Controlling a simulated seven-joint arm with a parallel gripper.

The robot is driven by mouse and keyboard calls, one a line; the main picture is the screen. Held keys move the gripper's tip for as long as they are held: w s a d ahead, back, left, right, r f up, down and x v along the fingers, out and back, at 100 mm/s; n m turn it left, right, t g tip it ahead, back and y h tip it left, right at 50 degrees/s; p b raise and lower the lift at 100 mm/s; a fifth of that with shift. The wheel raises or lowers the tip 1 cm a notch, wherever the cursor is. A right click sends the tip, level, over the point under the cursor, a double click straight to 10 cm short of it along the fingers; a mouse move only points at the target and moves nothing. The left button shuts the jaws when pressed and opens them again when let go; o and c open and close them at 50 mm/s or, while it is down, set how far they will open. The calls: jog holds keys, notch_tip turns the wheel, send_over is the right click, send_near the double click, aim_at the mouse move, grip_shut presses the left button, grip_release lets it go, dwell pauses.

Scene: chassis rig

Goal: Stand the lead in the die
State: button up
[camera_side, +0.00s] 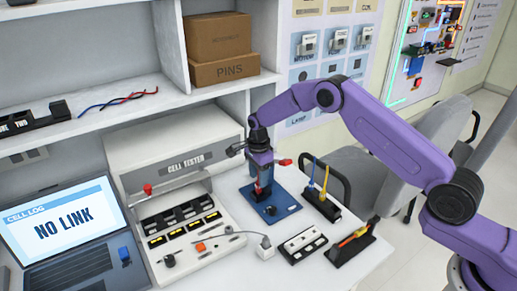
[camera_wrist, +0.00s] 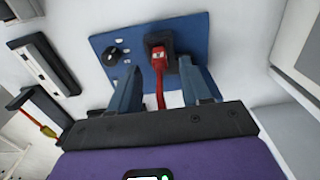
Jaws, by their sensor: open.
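A red lead (camera_wrist: 161,68) shows in the wrist view with its red end at a dark block, which I take to be the die (camera_wrist: 152,41), on a blue plate (camera_wrist: 105,42). Its red cable runs back between my fingers. My gripper (camera_wrist: 160,70) is open, with one finger on each side of the lead and a gap to both. In the side view my gripper (camera_side: 261,183) points down over the blue plate (camera_side: 283,207), with red (camera_side: 257,188) showing low between the fingers. How deep the lead sits in the die is hidden.
A black rack (camera_side: 319,206) with blue and yellow leads stands right of the plate. A white block (camera_side: 302,245) and a black holder (camera_side: 350,247) lie in front. The cell tester (camera_side: 180,160) stands left. A laptop (camera_side: 70,240) reads NO LINK.

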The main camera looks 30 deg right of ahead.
notch_tip(320, 180, up, 15)
dwell(0.3)
dwell(0.5)
jog(key=s+a+r+n, duration=0.2)
jog(key=s+r+n, duration=0.2)
jog(key=s+n, duration=0.55)
jog(key=s+a+r+n, duration=0.25)
jog(key=s+n, duration=0.45)
jog(key=s, duration=0.6)
jog(key=s+d+n, duration=0.5)
jog(key=s+n, duration=0.2)
jog(key=s, duration=0.4)
jog(key=s+d+f+n, duration=0.1)
jog(key=s+d+n, duration=0.5)
jog(key=s, duration=0.6)
jog(key=shift+n, duration=0.55)
